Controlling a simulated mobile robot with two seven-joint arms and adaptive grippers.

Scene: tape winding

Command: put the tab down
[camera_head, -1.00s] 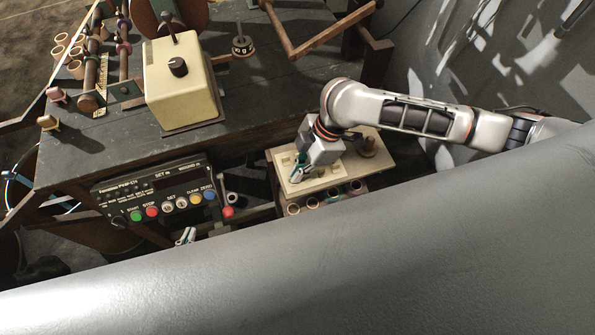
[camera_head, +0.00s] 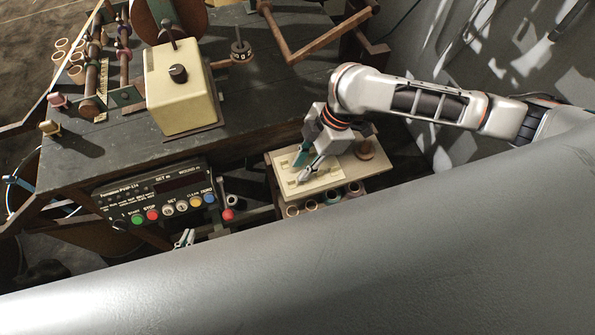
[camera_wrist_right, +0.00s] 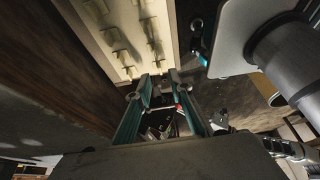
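The cream tab tray (camera_head: 338,179) stands on a small stand right of the control panel. It carries small pale tabs, which show as rows of blurred raised pieces (camera_wrist_right: 121,41) in the right wrist view. My right gripper (camera_head: 300,171) is low over the tray's left part, its teal and grey fingers spread. In the right wrist view its fingers (camera_wrist_right: 160,84) are apart, and I see no tab between them. Whether a fingertip touches the tray is unclear. My left gripper (camera_head: 185,238) shows only as small tips below the panel; the rest is hidden by my grey body.
The control panel (camera_head: 160,198) with coloured buttons is left of the tray. A cream box with a knob (camera_head: 179,90) stands on the dark table (camera_head: 255,105). A wooden knob-like piece (camera_head: 364,149) stands at the tray's right, with several small rolls (camera_head: 311,206) below its front edge.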

